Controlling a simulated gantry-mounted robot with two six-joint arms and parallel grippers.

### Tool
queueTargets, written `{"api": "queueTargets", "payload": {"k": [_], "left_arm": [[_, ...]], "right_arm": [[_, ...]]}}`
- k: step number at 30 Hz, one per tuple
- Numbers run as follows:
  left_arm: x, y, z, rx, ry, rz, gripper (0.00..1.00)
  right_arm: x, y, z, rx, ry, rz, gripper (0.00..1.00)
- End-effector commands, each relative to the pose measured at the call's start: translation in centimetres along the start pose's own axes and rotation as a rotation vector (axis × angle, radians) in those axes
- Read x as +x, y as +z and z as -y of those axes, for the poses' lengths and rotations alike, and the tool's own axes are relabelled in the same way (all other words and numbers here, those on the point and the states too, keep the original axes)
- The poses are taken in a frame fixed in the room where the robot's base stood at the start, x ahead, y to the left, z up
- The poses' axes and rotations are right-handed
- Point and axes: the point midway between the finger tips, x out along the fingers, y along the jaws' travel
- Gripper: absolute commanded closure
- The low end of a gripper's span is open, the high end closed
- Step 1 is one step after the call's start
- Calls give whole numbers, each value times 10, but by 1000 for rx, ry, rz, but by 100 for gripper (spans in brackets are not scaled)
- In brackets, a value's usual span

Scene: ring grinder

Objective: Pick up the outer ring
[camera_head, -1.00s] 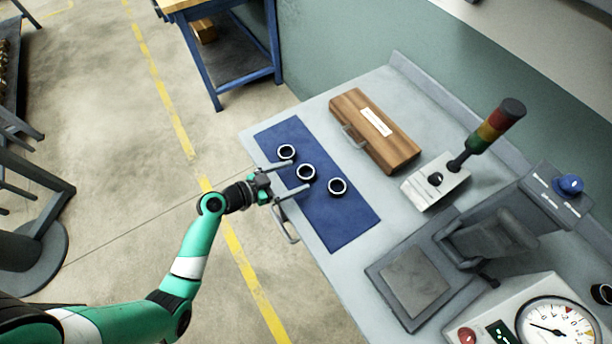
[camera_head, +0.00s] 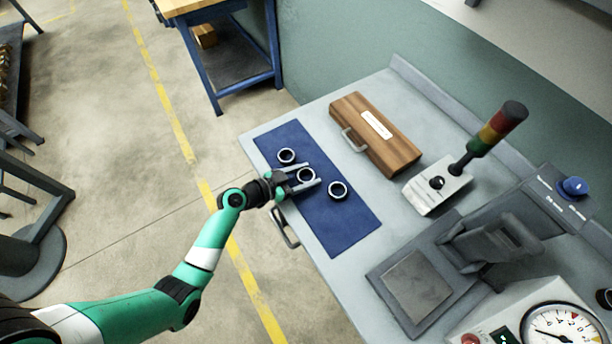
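Three dark-rimmed rings lie in a row on the blue mat (camera_head: 342,226): a far ring (camera_head: 286,156), a middle ring (camera_head: 306,175) and a near ring (camera_head: 338,190). They look alike at this size. My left gripper (camera_head: 308,174) reaches in from the left, low over the mat. Its two fingers lie on either side of the middle ring and appear closed against it. The ring looks to be still at mat level. The far and near rings are free of the fingers. My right gripper is out of view.
A wooden case (camera_head: 376,134) lies behind the mat. A grey fixture (camera_head: 417,280) and a dial gauge (camera_head: 560,330) are at the near right.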

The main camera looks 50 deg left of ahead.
Motion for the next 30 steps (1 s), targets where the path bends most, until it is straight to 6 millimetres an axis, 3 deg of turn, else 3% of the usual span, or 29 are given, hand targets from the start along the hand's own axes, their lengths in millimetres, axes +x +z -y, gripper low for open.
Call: {"api": "queueTargets", "payload": {"k": [1, 6, 8, 15, 20, 24, 30], "left_arm": [[0, 0, 0, 0, 0, 0, 60], [0, 0, 0, 0, 0, 0, 90], [0, 0, 0, 0, 0, -1, 98], [-1, -2, 0, 1, 0, -1, 98], [-5, -13, 0, 2, 0, -2, 98], [-14, -37, -1, 3, 0, -2, 98], [-53, -81, -42, 4, 4, -2, 98]], "right_arm": [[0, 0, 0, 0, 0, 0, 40], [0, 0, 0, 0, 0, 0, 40], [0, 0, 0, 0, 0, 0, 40], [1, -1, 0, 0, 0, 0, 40], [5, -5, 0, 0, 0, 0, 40], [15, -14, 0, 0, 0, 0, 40], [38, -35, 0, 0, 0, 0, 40]]}}
